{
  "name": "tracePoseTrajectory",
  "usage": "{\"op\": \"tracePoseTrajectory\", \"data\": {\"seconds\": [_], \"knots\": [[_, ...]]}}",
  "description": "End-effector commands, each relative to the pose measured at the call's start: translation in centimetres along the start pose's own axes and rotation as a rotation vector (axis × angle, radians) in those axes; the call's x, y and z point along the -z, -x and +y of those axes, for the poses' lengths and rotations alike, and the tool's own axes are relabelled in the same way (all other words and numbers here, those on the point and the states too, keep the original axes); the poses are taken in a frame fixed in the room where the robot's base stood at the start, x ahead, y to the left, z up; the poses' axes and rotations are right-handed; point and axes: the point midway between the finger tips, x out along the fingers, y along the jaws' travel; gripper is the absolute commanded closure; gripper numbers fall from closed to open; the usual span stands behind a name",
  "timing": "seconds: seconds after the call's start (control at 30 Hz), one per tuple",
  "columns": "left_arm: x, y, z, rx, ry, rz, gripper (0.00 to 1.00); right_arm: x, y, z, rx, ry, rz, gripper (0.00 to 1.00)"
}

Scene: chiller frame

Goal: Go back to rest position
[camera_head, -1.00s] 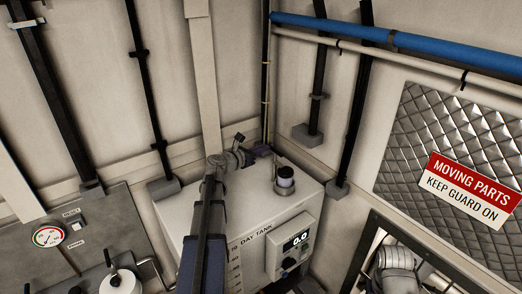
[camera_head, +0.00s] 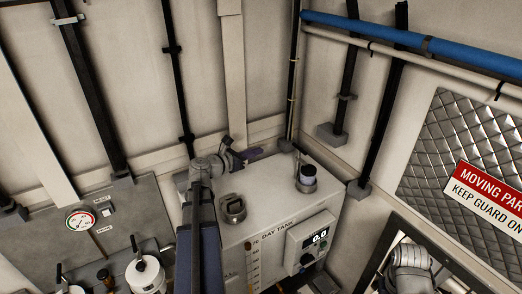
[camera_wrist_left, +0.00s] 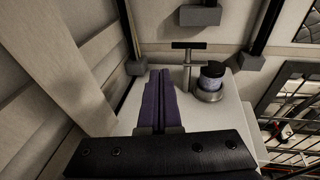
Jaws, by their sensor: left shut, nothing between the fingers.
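My left gripper (camera_head: 256,153) is above the back of the white day tank (camera_head: 272,226), with its purple fingers pointing right. The left wrist view shows the two fingers (camera_wrist_left: 163,88) side by side, shut with nothing between them. My left arm rises from the bottom of the head view, crossing in front of the tank's left side. My right gripper is not in view.
The tank top bears a dark filler fitting (camera_head: 232,208) and a dark-capped fitting (camera_head: 306,179). A T-shaped handle (camera_wrist_left: 188,52) stands ahead of the fingers. A grey panel with a gauge (camera_head: 80,220) is at left; a guard opening is at right.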

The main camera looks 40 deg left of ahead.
Motion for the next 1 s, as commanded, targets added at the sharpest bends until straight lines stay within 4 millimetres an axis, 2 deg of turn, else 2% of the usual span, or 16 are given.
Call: {"op": "tracePoseTrajectory", "data": {"seconds": [0.33,0.47,0.57,0.73,0.8,0.87,0.9,1.0], "knots": [[0.1,0.0,0.0,0.001,-0.002,0.001,1.0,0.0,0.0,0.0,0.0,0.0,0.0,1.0],[1.0,-1.2,-2.2,0.047,-0.073,0.034,1.0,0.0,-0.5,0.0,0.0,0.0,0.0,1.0],[3.0,-3.5,-6.7,0.151,-0.232,0.098,1.0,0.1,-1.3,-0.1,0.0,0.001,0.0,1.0],[8.4,-6.8,-17.6,0.437,-0.653,0.219,1.0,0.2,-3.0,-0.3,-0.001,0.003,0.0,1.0],[10.9,-7.3,-22.1,0.575,-0.842,0.252,1.0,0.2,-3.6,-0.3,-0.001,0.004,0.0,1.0],[13.0,-7.3,-25.6,0.696,-1.004,0.27,1.0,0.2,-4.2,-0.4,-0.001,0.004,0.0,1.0],[14.4,-7.2,-27.8,0.778,-1.113,0.277,1.0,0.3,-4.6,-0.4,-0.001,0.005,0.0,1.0],[17.8,-6.2,-32.6,0.989,-1.377,0.276,1.0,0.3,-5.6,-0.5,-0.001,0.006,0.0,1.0]]}}
